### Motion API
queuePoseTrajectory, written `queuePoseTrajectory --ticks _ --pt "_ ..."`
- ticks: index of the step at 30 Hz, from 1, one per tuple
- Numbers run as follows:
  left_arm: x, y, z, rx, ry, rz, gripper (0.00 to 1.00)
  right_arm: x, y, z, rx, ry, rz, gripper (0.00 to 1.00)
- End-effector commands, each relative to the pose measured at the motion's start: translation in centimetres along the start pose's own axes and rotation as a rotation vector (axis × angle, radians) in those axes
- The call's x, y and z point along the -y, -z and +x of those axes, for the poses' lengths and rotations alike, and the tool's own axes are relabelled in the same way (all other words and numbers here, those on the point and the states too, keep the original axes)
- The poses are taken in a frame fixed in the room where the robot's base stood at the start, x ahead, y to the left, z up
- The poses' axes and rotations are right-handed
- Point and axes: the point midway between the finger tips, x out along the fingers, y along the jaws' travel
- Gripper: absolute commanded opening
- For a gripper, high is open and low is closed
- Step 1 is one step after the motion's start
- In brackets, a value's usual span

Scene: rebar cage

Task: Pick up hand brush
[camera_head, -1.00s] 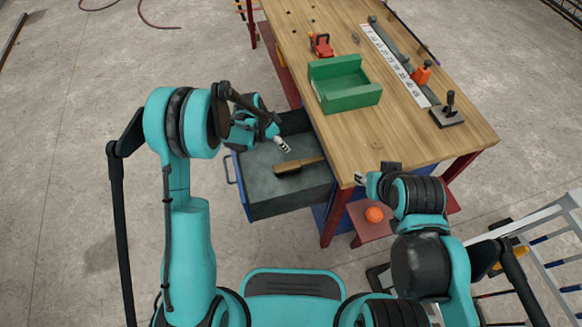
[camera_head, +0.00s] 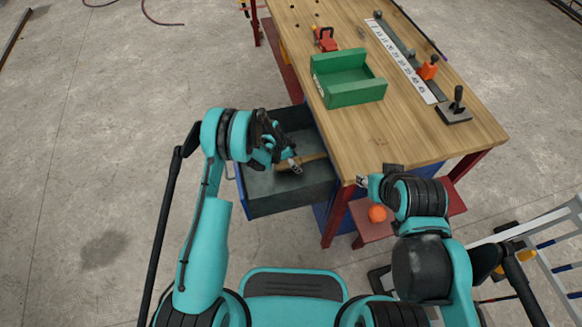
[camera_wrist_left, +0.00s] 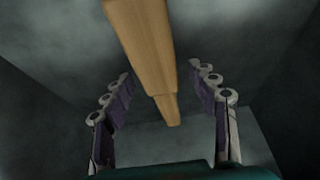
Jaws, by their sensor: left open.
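The hand brush (camera_head: 314,161) lies in the open grey drawer (camera_head: 284,204) of the workbench, its wooden part partly hidden behind my left gripper in the head view. My left gripper (camera_head: 296,167) is over the drawer at the brush. In the left wrist view the brush's wooden handle (camera_wrist_left: 146,50) runs between the two spread fingers of the left gripper (camera_wrist_left: 165,105), with a gap on each side. The bristles do not show there. My right gripper (camera_head: 362,181) is near the bench's front corner, away from the brush; its jaws are too small to read.
The wooden workbench (camera_head: 400,140) carries a green open box (camera_head: 357,92), a red tool (camera_head: 326,40), a ruler strip (camera_head: 404,62) and a black-handled tool (camera_head: 456,107). An orange ball (camera_head: 377,214) sits on a red shelf below. A ladder (camera_head: 545,245) stands at right.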

Motion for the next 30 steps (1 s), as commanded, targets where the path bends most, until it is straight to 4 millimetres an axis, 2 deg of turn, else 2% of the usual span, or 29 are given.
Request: queuePoseTrajectory --ticks 2,7,8,12,14,15,23,26,30 --pt "0.0 0.0 0.7 0.0 0.0 0.0 0.59 0.0 -0.2 0.3 0.0 0.0 0.0 0.4" --pt "0.0 0.1 0.6 0.0 0.0 -0.001 0.59 0.0 -0.1 0.2 0.0 0.0 0.0 0.4" --pt "0.0 0.0 0.6 0.0 0.0 -0.001 0.56 0.0 -0.1 0.1 0.0 0.0 0.0 0.4" --pt "0.0 0.0 0.5 0.0 0.0 -0.001 0.19 0.0 -0.1 0.1 0.0 0.0 0.0 0.4" --pt "0.0 0.0 0.5 0.0 0.0 -0.001 0.03 0.0 -0.1 0.1 0.0 0.0 0.0 0.4" --pt "0.0 0.0 0.5 0.0 0.0 -0.001 0.0 0.0 -0.1 0.2 0.0 0.0 0.0 0.4" --pt "0.0 0.1 0.3 0.0 0.001 -0.001 0.0 0.0 0.0 0.1 0.0 0.0 0.0 0.4" --pt "0.0 0.6 -0.8 0.0 0.001 -0.001 0.0 0.0 0.3 -0.4 0.0 0.0 0.0 0.4" --pt "0.0 1.7 -3.5 0.0 0.0 -0.001 0.0 0.0 1.1 -1.5 0.0 0.0 0.0 0.4"
